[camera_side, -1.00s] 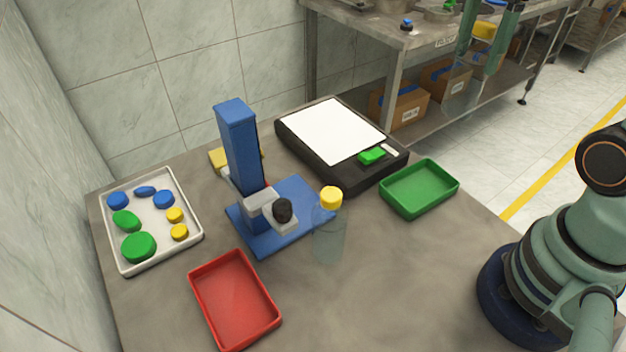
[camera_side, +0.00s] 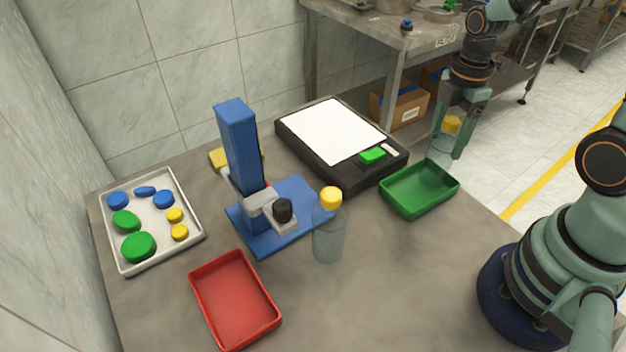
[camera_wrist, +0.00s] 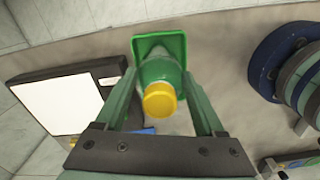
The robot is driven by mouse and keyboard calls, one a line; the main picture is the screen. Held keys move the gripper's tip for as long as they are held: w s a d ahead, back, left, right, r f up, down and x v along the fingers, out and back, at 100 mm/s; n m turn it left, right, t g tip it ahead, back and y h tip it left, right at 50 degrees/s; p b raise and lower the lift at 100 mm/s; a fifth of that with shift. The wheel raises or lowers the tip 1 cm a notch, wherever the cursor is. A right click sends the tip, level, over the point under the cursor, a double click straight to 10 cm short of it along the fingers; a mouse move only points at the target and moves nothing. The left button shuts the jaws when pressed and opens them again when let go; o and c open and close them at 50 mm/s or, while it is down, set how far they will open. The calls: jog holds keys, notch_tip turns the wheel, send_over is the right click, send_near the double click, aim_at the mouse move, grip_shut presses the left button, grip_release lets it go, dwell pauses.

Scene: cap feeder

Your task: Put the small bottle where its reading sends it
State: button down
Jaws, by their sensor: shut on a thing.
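My gripper (camera_side: 447,154) is shut on a clear bottle with a yellow cap (camera_side: 450,124). It holds the bottle upright at the back right corner of the green tray (camera_side: 394,206); whether its base touches the tray is hard to tell. In the wrist view the yellow cap (camera_wrist: 160,100) sits between my fingers, with the green tray (camera_wrist: 176,40) beyond. A second clear bottle (camera_side: 328,238) with a yellow cap stands upright on the table by the blue press. The black device with a white plate (camera_side: 332,130) has a lit green display (camera_side: 372,156).
A red tray (camera_side: 233,300) lies at the front. A white tray (camera_side: 152,266) at the left holds several blue, green and yellow caps. The blue press (camera_side: 240,150) stands mid-table. The table's front right is bare.

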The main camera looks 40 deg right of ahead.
jog(key=shift+f, duration=0.45)
grip_release()
jog(key=shift+f, duration=0.15)
